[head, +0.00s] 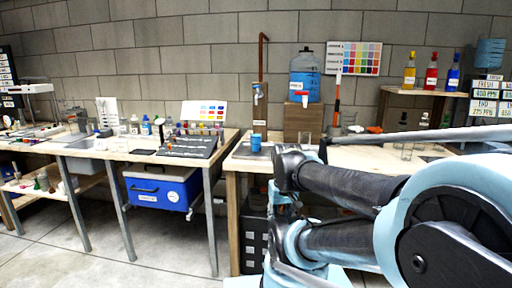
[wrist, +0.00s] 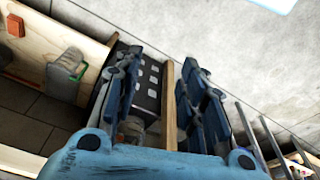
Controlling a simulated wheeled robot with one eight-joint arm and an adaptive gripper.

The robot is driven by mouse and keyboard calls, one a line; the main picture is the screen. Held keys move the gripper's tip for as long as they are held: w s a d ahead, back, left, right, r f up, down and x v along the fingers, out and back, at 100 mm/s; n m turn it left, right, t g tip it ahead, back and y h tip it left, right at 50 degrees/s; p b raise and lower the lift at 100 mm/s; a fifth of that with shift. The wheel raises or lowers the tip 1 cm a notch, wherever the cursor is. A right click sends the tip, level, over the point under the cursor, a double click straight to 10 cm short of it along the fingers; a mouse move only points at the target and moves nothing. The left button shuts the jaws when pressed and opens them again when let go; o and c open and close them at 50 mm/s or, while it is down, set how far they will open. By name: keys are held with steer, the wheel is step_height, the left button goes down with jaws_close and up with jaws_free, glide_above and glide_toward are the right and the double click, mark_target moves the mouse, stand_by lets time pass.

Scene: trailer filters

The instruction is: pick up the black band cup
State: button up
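I cannot make out a cup with a clear black band in either view. A small blue cup (head: 256,142) stands on the bench below a tap in the head view; no band can be told on it. Clear glass vessels (head: 407,152) stand on the bench further right, too small to read for a band. My gripper (wrist: 160,62) is open in the wrist view, its two dark blue fingers apart with no cup between them. It points down past a wooden edge toward the floor. In the head view my arm hides part of the right bench.
A blue water jug (head: 305,76) sits on a wooden block behind the blue cup. A black tray (head: 190,145) lies on the left bench, with a blue cooler (head: 160,190) below. Colored bottles (head: 431,72) stand on a shelf at right. Floor (head: 105,255) in front is clear.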

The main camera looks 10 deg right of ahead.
steer(key=o, duration=0.4)
steer(key=shift+s+a+r, duration=0.1)
steer(key=shift+s+r, duration=0.2)
steer(key=shift+r, duration=0.1)
steer(key=shift+o, duration=0.7)
steer(key=w+a+r+m+t+y, duration=0.1)
steer(key=w+r+m, duration=0.4)
steer(key=w, duration=0.5)
steer(key=a+m+y, duration=0.1)
steer(key=a+m, duration=0.1)
steer(key=shift+w+r+m+t, duration=0.25)
steer(key=shift+m+t, duration=0.15)
step_height(320, 180, up, 10)
steer(key=m+t+y, duration=0.4)
steer(key=m+t, duration=0.3)
steer(key=m, duration=1.6)
glide_above(256, 144)
steer(key=s+d, duration=0.7)
steer(key=s, duration=0.3)
steer(key=shift+f+x, duration=0.1)
steer(key=shift+x, duration=4)
steer(key=shift+f+x, duration=0.15)
steer(key=shift+x, duration=3.95)
